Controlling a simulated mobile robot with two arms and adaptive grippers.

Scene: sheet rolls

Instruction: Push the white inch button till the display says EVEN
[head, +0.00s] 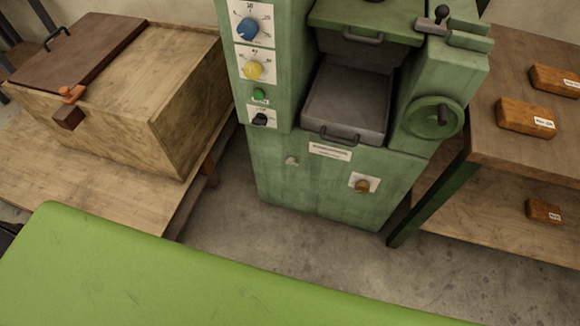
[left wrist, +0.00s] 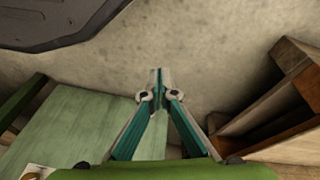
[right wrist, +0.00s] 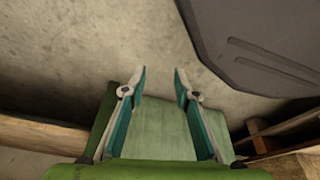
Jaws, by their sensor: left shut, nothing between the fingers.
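The green machine (head: 270,180) stands in the middle of the head view. I see no display with readable text. My left gripper (left wrist: 157,75) is shut and empty in the left wrist view, with the floor and a pale green surface beyond it. My right gripper (right wrist: 160,75) is open and empty in the right wrist view. Neither gripper shows in the head view or touches the machine.
The machine bears a blue dial (head: 250,28), a yellow dial (head: 254,70), a green button (head: 259,95), a grey tray (head: 345,100) and a handwheel (head: 434,118). A wooden box (head: 160,110) stands left. A shelf (head: 490,150) with labelled brown blocks stands right. Floor (head: 240,215) shows in front.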

